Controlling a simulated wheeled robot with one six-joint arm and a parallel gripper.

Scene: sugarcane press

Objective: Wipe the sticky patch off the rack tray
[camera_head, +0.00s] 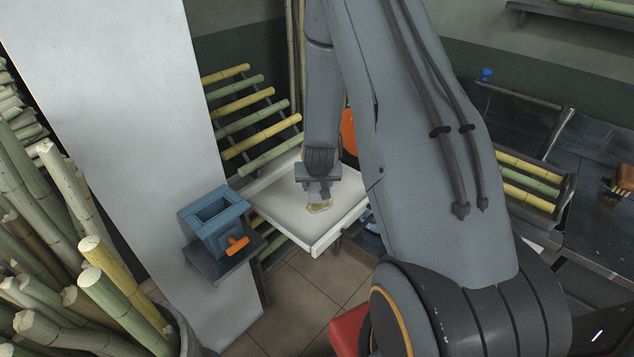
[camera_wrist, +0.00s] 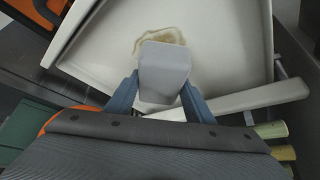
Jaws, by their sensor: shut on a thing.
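The white rack tray (camera_head: 277,217) has a raised rim and fills the upper part of the wrist view (camera_wrist: 225,35). A brownish-yellow sticky patch (camera_head: 320,208) lies on its floor; in the wrist view a ragged tan edge of the patch (camera_wrist: 146,39) shows around the block's far end. My gripper (camera_wrist: 161,90) is shut on a light grey block (camera_wrist: 165,65), held between its two blue fingers. The block is over the patch and hides part of it. I cannot tell if it touches the tray. In the head view my gripper (camera_head: 318,188) is above the tray.
Cane stalks lie on a slanted rack (camera_head: 250,120) behind the tray. A blue open box (camera_head: 215,222) with an orange part stands on a wall shelf (camera_head: 215,262) to the left. Upright cane (camera_head: 110,290) crowds the left. A dark counter (camera_head: 600,230) with a brush (camera_head: 622,180) is at right.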

